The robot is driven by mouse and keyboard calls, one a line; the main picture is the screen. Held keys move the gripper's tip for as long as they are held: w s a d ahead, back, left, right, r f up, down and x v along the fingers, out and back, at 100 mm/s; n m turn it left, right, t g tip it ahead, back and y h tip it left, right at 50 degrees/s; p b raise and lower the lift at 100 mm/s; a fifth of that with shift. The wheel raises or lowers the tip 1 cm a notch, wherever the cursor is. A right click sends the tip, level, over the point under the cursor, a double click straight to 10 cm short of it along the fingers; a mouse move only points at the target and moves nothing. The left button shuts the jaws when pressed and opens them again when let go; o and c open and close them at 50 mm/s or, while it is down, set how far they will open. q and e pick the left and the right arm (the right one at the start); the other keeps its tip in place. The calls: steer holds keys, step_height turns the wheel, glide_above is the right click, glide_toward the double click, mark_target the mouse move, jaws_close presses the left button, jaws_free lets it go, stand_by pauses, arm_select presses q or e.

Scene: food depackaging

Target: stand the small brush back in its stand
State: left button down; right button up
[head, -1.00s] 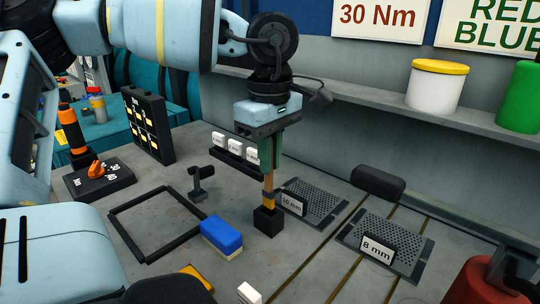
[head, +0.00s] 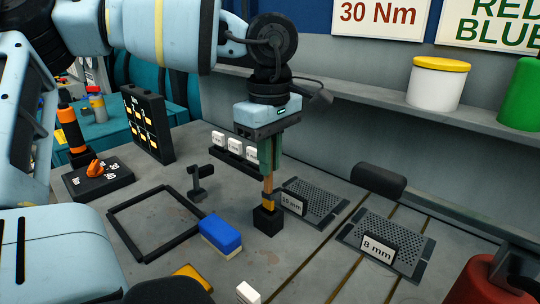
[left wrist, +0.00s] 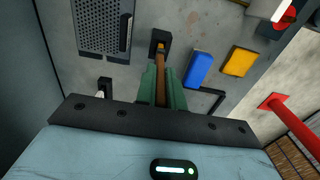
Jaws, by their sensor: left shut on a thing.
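The small brush (head: 268,186) has a wooden handle with a yellow band low down. It stands upright, its lower end at the black square stand (head: 267,219); its bristles are hidden. My left gripper (head: 270,160) is above the stand with its green fingers shut on the handle. In the left wrist view the brush (left wrist: 161,76) runs from between the fingers (left wrist: 160,88) to the black stand (left wrist: 160,38). The wrist view does not show how deep the brush sits. My right gripper is not in view.
A blue and cream sponge block (head: 220,236) lies left of the stand. A black frame (head: 152,224) lies further left. A perforated tray labelled 10 mm (head: 322,200) is close on the right, with an 8 mm tray (head: 405,245) beyond. A small black post (head: 199,190) stands behind left.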

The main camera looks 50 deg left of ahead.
mark_target(269, 198)
arm_select(q)
steer(key=shift+f+b, duration=1.6)
steer(key=shift+f, duration=0.95)
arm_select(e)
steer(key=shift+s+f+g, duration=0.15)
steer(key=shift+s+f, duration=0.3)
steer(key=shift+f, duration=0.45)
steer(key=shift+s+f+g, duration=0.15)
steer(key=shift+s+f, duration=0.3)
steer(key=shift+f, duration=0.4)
arm_select(q)
steer(key=c, duration=1.4)
jaws_free()
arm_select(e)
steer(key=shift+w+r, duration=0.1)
arm_select(q)
step_height(269, 198, up, 4)
steer(key=shift+f, duration=0.1)
step_height(269, 198, up, 4)
steer(key=shift+r, duration=0.1)
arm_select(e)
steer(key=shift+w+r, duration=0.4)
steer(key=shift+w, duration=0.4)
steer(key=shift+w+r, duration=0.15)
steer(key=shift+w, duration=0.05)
